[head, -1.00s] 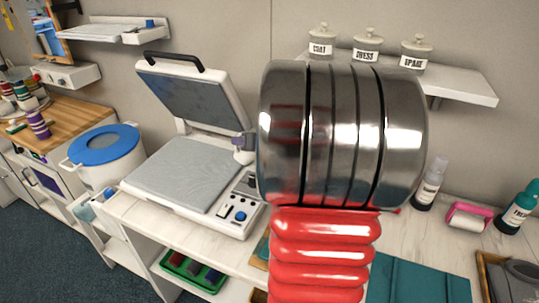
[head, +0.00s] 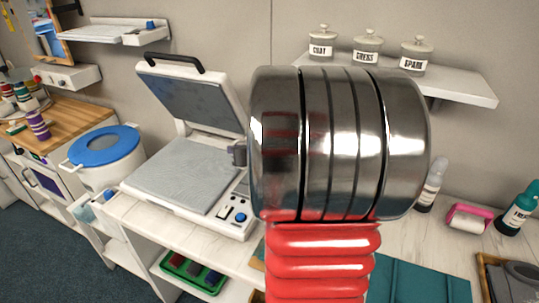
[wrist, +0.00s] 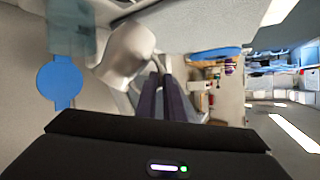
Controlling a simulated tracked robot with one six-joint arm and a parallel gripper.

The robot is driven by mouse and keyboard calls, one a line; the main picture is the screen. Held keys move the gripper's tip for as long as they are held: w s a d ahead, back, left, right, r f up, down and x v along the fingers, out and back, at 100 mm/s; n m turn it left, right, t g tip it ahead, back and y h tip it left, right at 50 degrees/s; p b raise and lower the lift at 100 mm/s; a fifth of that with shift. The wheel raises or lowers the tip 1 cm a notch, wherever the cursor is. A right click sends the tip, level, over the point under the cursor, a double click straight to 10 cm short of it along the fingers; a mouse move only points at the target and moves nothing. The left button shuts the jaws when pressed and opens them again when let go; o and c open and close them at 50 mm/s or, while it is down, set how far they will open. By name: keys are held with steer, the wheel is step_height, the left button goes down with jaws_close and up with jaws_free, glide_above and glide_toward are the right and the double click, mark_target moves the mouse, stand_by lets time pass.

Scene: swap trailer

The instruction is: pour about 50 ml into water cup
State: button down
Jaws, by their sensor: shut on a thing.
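My gripper (wrist: 160,72) shows in the wrist view with its two dark purple-grey fingers close together. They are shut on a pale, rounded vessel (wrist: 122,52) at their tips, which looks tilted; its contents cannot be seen. In the head view my own large arm hides most of the gripper and vessel; only a small grey part pokes out at the arm's left edge. A pale see-through shape (wrist: 72,35) lies left of the vessel in the wrist view. I cannot tell whether it is the water cup, and no cup is clearly seen in the head view.
An open press (head: 180,175) stands left of my arm, beside a white pot with a blue lid (head: 103,146). A wall shelf (head: 465,88) bears three labelled jars. Bottles and a pink-framed roller (head: 467,217) stand at right. A blue disc (wrist: 60,84) shows in the wrist view.

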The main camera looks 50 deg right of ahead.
steer(key=shift+a, duration=0.15)
steer(key=shift+w+a+f+n+h+b, duration=0.2)
steer(key=shift+a+f+n+h+b, duration=0.4)
steer(key=shift+a, duration=0.4)
steer(key=shift+w+a+f+n+h+b, duration=0.25)
steer(key=shift+a+f+n+h+b, duration=0.3)
steer(key=shift+a+n, duration=0.35)
steer(key=shift+w+a+f+n+h+b, duration=0.2)
steer(key=shift+a+f+n+h+b, duration=0.3)
steer(key=shift+a, duration=0.6)
steer(key=shift+f+g, duration=0.15)
steer(key=shift+g, duration=0.15)
